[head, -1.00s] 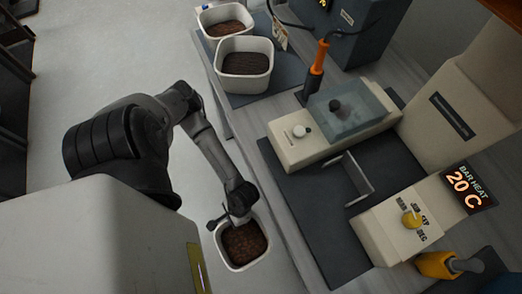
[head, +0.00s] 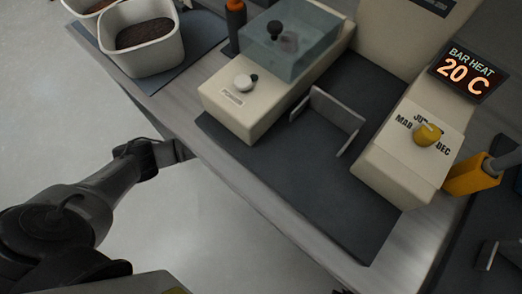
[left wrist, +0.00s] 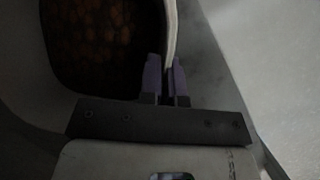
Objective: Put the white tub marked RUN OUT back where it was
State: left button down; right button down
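In the left wrist view my left gripper (left wrist: 166,75) is shut on the wall of a white tub (left wrist: 172,25), one finger on each side of the rim. Dark brown lumpy contents (left wrist: 100,45) show inside it. No marking on this tub is readable, so I cannot tell whether it says RUN OUT. In the head view my left arm reaches to the bench's near edge; its gripper and the held tub are hidden. Another white tub (head: 158,52) with brown contents stands on a grey mat at upper left, beside a partly visible tub (head: 84,10). My right gripper is not in view.
The bench (head: 255,200) carries a cream unit with a clear cover (head: 300,45), an upright metal plate (head: 330,115) on a dark mat, and a dial box (head: 385,170). A display (head: 468,72) reads BAR HEAT 20 C.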

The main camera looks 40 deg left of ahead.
pick_arm(q)
notch_tip(320, 180, down, 3)
jog(key=shift+d+r+b, duration=0.1)
jog(key=shift+r+b, duration=0.05)
jog(key=shift+b, duration=0.3)
notch_tip(320, 180, down, 3)
jog(key=shift+f+b, duration=0.2)
jog(key=shift+b, duration=0.7)
jog(key=shift+r, duration=0.1)
jog(key=c, duration=1.8)
grip_release()
jog(key=o, duration=0.5)
